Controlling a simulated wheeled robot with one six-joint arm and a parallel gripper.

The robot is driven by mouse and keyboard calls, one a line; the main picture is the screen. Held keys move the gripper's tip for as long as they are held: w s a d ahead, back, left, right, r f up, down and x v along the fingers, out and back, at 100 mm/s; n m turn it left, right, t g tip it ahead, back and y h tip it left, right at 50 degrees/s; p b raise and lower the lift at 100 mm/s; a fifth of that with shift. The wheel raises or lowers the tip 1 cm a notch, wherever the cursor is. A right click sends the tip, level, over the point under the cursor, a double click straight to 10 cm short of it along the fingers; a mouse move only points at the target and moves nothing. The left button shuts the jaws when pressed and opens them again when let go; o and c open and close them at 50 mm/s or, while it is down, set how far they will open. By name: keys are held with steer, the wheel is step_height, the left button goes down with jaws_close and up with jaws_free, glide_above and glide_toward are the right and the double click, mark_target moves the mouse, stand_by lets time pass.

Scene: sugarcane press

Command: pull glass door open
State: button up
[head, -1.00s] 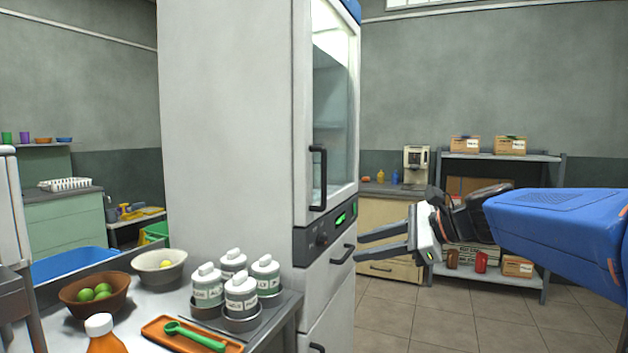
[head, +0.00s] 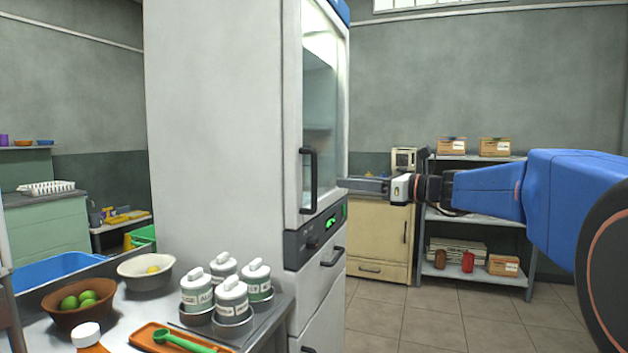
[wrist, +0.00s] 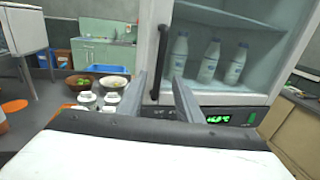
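The glass door (head: 319,120) is shut on the tall white cabinet (head: 215,130). Its black vertical handle (head: 309,180) is on the door's left side. In the wrist view the handle (wrist: 159,65) stands ahead of my gripper, between the lines of the two fingers, and bottles (wrist: 210,62) show behind the glass. My gripper (head: 345,184) is level with the lower part of the handle, to its right in the head view. In the wrist view my gripper (wrist: 160,92) has its fingers apart with nothing between them. I see no contact with the handle.
A steel counter (head: 125,305) with lidded jars (head: 230,297), bowls and an orange tray stands left of the cabinet. A drawer handle (head: 332,257) juts out below the door. A shelf rack (head: 475,216) stands at the back right. The floor (head: 400,320) in front is clear.

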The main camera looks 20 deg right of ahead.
glide_above(314, 206)
steer(key=shift+w+d, duration=0.15)
steer(key=shift+w, duration=0.3)
steer(key=shift+c, duration=0.4)
jaws_close()
